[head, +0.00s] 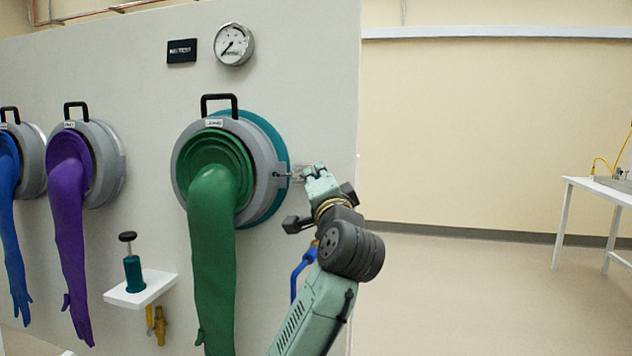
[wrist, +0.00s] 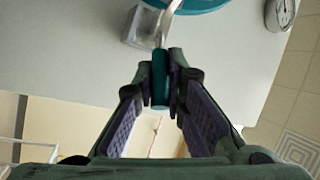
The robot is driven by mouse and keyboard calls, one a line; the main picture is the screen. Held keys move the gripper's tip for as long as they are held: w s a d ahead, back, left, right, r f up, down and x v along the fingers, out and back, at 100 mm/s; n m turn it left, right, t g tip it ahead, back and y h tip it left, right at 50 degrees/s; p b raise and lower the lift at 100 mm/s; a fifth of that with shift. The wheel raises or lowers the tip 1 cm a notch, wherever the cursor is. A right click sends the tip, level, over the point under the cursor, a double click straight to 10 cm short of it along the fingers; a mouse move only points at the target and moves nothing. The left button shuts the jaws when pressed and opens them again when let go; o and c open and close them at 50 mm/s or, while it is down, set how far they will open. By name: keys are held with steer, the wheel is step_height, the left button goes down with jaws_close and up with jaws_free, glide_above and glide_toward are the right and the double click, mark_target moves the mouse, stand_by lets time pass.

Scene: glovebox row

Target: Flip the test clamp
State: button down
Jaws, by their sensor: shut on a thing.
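The test clamp (head: 297,173) is mounted at the right edge of the ring around the green glove's port (head: 183,161). In the wrist view its teal handle (wrist: 160,80) stands between my fingertips, with a pale metal arm and a grey block (wrist: 143,27) beyond it. My gripper (head: 308,171) reaches the clamp from the right. In the wrist view my gripper (wrist: 161,76) is shut on the teal handle. My fingers hide much of the clamp in the head view, so its exact position is hard to tell there.
The green glove (head: 212,260) hangs from the port, left of my arm. A white shelf (head: 140,289) with a teal pump-like item (head: 133,270) juts from the panel. A gauge (head: 233,44) sits above. The floor to the right is clear up to a white table (head: 598,188).

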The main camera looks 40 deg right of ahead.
steer(key=shift+w+d+f+n+t+y+p, duration=0.15)
steer(key=shift+d+n+t+y, duration=0.3)
steer(key=shift+n+y, duration=1)
steer(key=shift+w+d+n+t+y+p, duration=0.1)
steer(key=shift+w+d+n+t+y, duration=0.35)
steer(key=shift+y, duration=1.9)
steer(key=shift+d+f+n+t+y+p, duration=0.15)
steer(key=shift+d+n+y, duration=0.7)
steer(key=shift+y, duration=1.05)
steer(key=shift+a+r+n, duration=0.1)
steer(key=shift+a+n, duration=0.1)
steer(key=shift+n, duration=0.05)
steer(key=c, duration=1.6)
jaws_free()
steer(key=shift+w, duration=0.1)
steer(key=shift+c, duration=0.2)
steer(key=v, duration=1.2)
